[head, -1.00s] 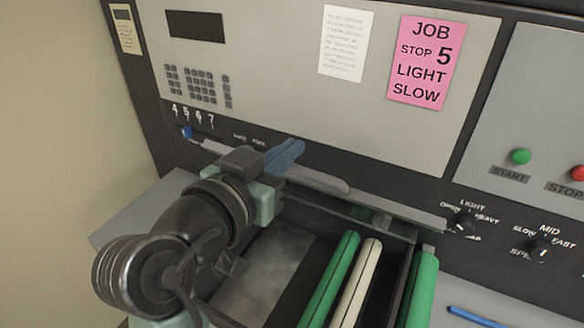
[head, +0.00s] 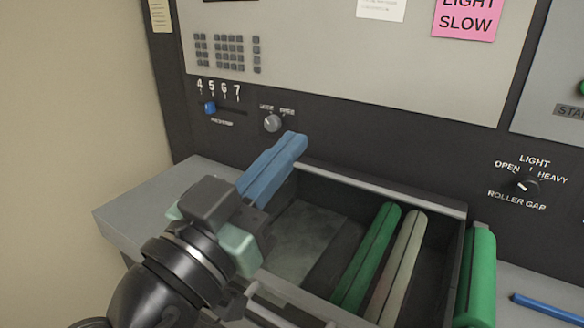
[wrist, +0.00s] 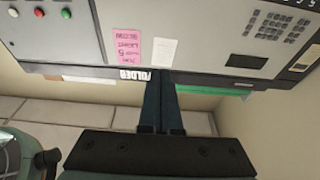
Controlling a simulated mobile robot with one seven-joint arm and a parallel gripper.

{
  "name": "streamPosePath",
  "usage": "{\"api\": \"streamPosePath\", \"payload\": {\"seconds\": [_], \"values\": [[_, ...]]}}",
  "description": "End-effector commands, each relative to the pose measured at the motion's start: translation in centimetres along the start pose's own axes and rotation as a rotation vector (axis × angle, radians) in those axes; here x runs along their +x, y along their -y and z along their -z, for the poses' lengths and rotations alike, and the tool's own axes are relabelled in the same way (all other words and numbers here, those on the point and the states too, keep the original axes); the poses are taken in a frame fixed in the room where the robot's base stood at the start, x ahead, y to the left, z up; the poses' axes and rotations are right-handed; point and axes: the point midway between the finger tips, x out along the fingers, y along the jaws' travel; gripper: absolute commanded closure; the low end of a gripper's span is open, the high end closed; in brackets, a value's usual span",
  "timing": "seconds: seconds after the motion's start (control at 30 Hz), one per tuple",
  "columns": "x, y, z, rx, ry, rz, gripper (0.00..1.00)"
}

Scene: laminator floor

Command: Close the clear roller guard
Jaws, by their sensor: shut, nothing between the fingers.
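The clear roller guard no longer stands upright at the back of the roller bay. Pale bars at the bay's front (head: 290,313) look like its front edge and handle, partly hidden by my arm. Its clear sheet is hard to make out, so I cannot tell whether it lies fully flat. My gripper (head: 293,142) is shut and empty, its blue fingers above the bay's back left corner, pointing at the dark panel. In the wrist view the fingers (wrist: 163,128) are together with nothing between them.
Green (head: 366,258) and cream (head: 398,268) rollers lie in the bay; another green roller (head: 478,275) is at its right. A knob (head: 272,123) and a blue slider (head: 210,107) sit close behind my fingers. A blue pen-like stick (head: 549,306) lies at right.

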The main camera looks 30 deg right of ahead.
Motion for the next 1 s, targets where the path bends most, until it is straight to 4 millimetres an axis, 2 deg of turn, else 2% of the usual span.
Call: {"api": "streamPosePath", "payload": {"seconds": [0.03, 1.0], "values": [[-0.8, 0.0, -1.7, 0.001, -0.019, -0.001, 1.00], [-8.2, 0.0, -12.8, 0.000, -0.382, 0.000, 1.00]]}}
